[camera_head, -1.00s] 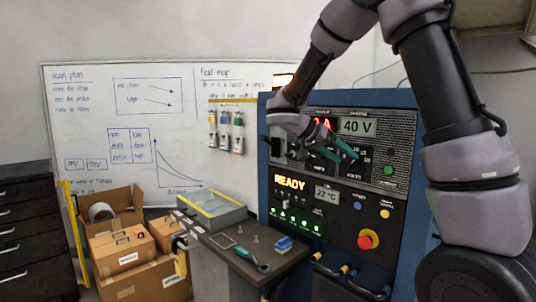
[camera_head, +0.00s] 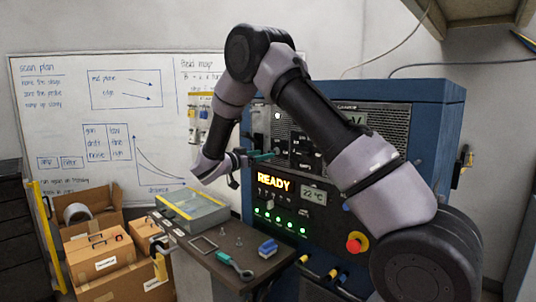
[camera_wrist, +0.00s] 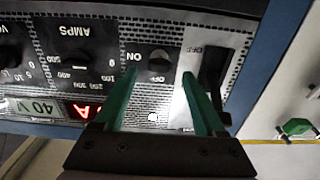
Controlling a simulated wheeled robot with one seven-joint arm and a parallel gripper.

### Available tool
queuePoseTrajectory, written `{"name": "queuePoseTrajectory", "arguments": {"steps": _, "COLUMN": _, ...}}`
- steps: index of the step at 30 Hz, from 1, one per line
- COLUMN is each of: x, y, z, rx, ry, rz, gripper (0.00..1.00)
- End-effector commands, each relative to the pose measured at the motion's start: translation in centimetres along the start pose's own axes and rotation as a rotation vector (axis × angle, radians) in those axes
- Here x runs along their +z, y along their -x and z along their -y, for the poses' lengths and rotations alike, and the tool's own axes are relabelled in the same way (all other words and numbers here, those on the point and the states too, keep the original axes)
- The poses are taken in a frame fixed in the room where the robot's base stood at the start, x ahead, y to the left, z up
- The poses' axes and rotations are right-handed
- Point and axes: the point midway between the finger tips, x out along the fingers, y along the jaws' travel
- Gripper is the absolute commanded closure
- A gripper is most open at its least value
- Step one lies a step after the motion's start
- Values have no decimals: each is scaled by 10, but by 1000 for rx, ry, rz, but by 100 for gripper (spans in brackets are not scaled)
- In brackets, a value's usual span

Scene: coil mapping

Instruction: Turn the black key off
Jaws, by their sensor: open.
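The control panel (camera_head: 340,205) is a blue cabinet with a dark front. My gripper (camera_wrist: 160,76) is open, with one green finger on each side of the key switch in the picture. The fingers appear apart from it; the gap in depth is unclear. In the head view my gripper (camera_head: 263,156) is at the panel's left part, and I cannot make out the key there.
A black lever switch (camera_wrist: 213,68) marked OFF stands close to the right finger in the wrist view. AMPS knob (camera_wrist: 80,45) is on the left. Below the panel in the head view, a shelf (camera_head: 215,262) holds a tray (camera_head: 190,212) and tools. A red button (camera_head: 357,242) is lower right.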

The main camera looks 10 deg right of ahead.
Motion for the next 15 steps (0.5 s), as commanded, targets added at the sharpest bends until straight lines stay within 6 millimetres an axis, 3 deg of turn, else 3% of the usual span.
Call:
{"name": "queuePoseTrajectory", "arguments": {"steps": 6, "x": 0, "y": -32, "z": 0, "rx": 1, "ry": 1, "rz": 1, "gripper": 28}}
{"name": "queuePoseTrajectory", "arguments": {"steps": 15, "x": 0, "y": -41, "z": 0, "rx": 0, "ry": 1, "rz": 1, "gripper": 28}}
